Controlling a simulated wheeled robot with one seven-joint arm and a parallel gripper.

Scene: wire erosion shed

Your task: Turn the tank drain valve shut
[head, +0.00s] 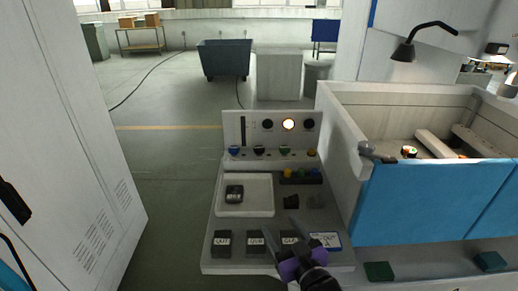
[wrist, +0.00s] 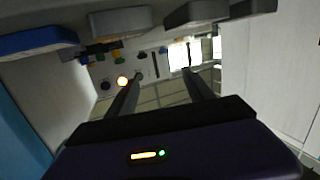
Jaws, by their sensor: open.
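The tank (head: 342,130) is a pale open-topped box with blue front panels (head: 415,200), at the right in the head view. A grey rounded knob (head: 366,149) sits at its near left corner, and a small red-orange piece (head: 409,151) shows inside it. I cannot tell whether either is the drain valve or how the valve stands. My gripper (head: 282,230) is purple and black, over the front of the bench, left of the tank. In the wrist view its two dark fingers (wrist: 161,75) are apart with nothing between them.
The grey bench (head: 214,228) carries a white tray (head: 271,195) with a dark object, several labelled dark blocks (head: 222,240) and a blue-edged card (head: 326,241). A control panel with a lit lamp (head: 288,124) rises behind. A tall cabinet (head: 75,120) stands left; floor between is clear.

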